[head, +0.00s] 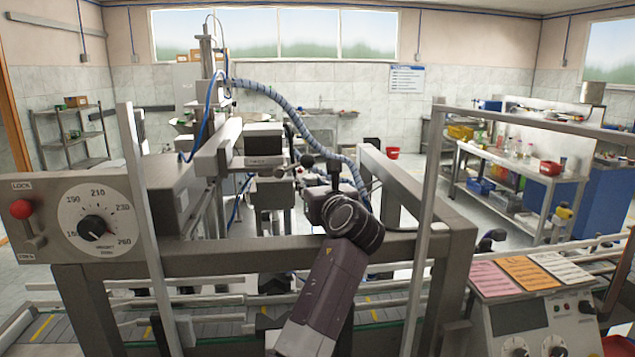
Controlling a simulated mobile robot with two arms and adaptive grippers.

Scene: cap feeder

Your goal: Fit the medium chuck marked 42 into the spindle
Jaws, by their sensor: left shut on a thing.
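My left arm comes up from the bottom middle, and its dark wrist hides much of my left gripper (326,172). The gripper is shut on a small dark part, mostly hidden behind the fingers and wrist; I cannot read a 42 or tell its size. It is held above the machine's front beam, to the right of the grey machine head (262,160), with a gap between them in the picture. I cannot clearly make out the spindle among the machine parts there. My right gripper is not in view.
The machine's grey frame has a thick front beam (240,257) and upright posts (430,220) on both sides. A dial panel (95,218) with a red knob (20,209) stands left. Coloured cards (528,272) lie on the control box at right. A blue hose (290,115) arches behind the gripper.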

